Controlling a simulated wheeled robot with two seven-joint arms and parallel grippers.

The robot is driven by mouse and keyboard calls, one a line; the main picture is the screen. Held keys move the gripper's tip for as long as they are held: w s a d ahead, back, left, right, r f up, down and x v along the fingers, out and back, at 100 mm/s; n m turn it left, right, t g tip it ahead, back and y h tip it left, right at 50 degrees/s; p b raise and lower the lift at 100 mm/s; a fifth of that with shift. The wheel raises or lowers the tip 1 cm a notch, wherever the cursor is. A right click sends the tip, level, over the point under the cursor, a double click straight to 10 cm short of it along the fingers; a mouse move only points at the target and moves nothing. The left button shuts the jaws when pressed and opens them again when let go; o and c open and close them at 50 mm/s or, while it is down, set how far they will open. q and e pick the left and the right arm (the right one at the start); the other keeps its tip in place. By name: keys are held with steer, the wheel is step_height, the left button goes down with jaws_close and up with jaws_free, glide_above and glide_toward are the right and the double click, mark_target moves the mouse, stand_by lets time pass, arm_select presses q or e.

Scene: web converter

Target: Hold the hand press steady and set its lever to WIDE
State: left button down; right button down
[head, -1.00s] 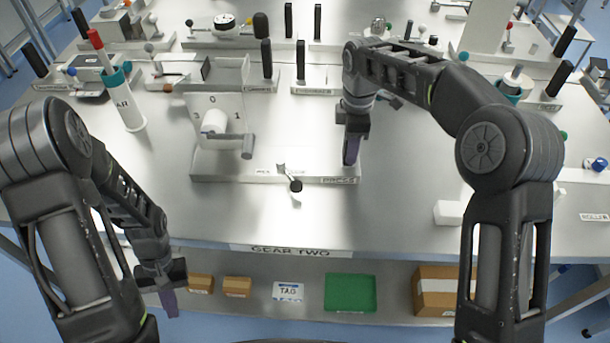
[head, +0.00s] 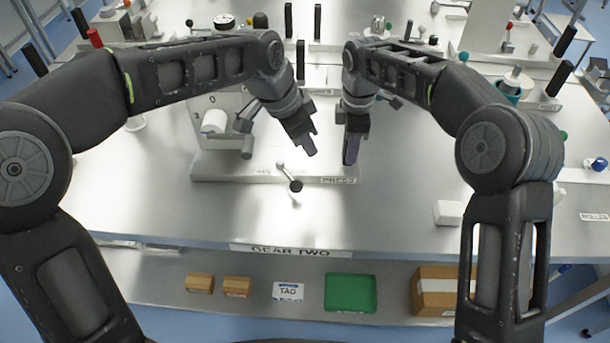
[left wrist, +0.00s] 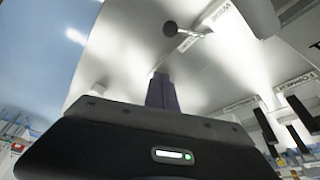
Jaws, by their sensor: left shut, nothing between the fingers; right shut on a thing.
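The hand press has a pale base (head: 225,170) on the table, with a PRESS label at its right end. Its small lever (head: 288,176) points toward the front edge, ending in a black knob. The lever and knob also show in the left wrist view (left wrist: 183,31).
A numbered dial panel (head: 205,100) with a white roller stands behind the base, partly covered by my left arm. A white block (head: 449,213) lies at the right. The table in front of the press is clear. A lower shelf holds a green tray (head: 350,307) and boxes.

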mark_target(289, 177)
arm_select(q)
steer(key=shift+f, duration=0.15)
steer(key=x, duration=1)
steer(key=a, duration=0.1)
steer(key=s+a, duration=0.1)
steer(key=a, duration=0.1)
steer(key=shift+s+f, duration=0.3)
steer(key=shift+s+a, duration=0.15)
steer(key=shift+a, duration=0.05)
